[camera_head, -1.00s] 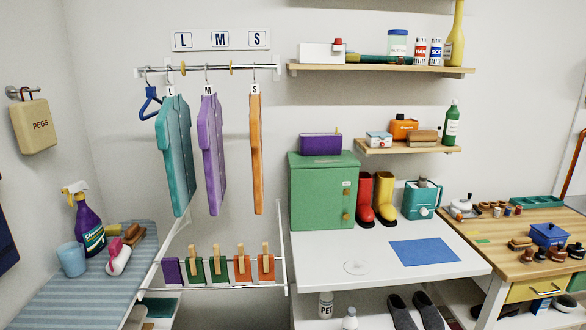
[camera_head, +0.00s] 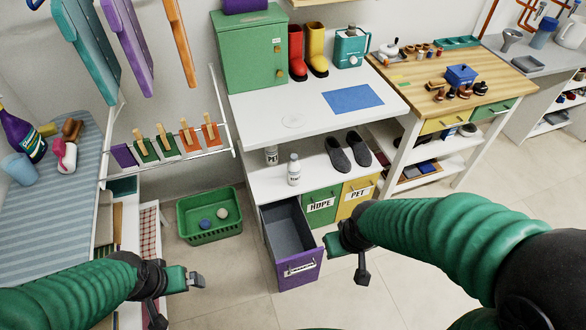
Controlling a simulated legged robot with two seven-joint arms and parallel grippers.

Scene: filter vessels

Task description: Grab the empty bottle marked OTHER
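Two white bottles stand on the shelf under the white tabletop. The rear bottle (camera_head: 271,155) is marked PET. The front bottle (camera_head: 294,171) has a label too small to read. No readable OTHER mark shows. Below, a purple drawer (camera_head: 299,271) is pulled out and looks empty; its label is unreadable. My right gripper (camera_head: 347,258) is open and empty, just right of the purple drawer's front; I cannot tell whether it touches. My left gripper (camera_head: 176,298) is open and empty over the floor at lower left, well away from the bottles.
A green HDPE drawer (camera_head: 321,204) and a yellow PET drawer (camera_head: 358,194) are shut. Dark slippers (camera_head: 348,152) lie right of the bottles. A white tabletop (camera_head: 262,117) overhangs the bottles. Floor at right is clear.

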